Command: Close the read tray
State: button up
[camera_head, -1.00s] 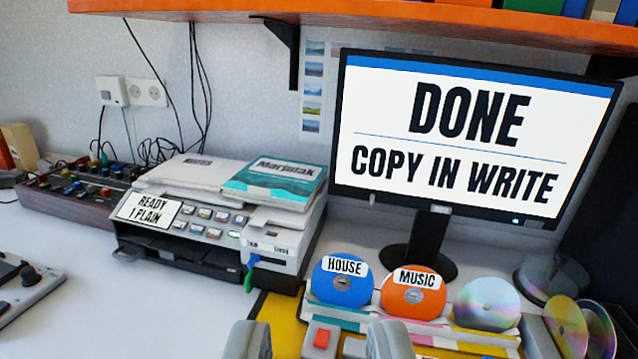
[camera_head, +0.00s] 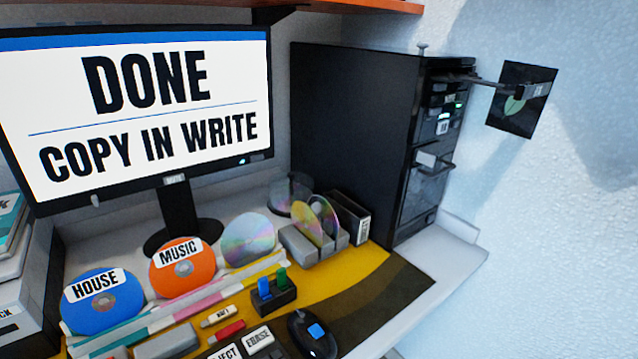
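The black computer tower (camera_head: 350,140) stands at the back right, its drive front facing right. Near its top, a thin dark tray (camera_head: 480,80) sticks out to the right, reaching in front of a dark picture on the wall. Lower on the front, a short light piece (camera_head: 433,160) juts out from a dark ledge. The drive labels are too small to read, so I cannot tell which drive is the read one. The monitor (camera_head: 140,110) reads "DONE" and "COPY IN WRITE". My gripper is out of view.
A blue HOUSE disc (camera_head: 102,300), an orange MUSIC disc (camera_head: 183,268) and a plain silver disc (camera_head: 248,240) stand in a rack at the front. A disc holder (camera_head: 312,245), keys (camera_head: 258,340) and a mouse (camera_head: 311,333) are nearby. A shelf (camera_head: 350,5) hangs above.

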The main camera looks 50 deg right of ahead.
aim_at(528, 90)
jog(key=z, duration=2.15)
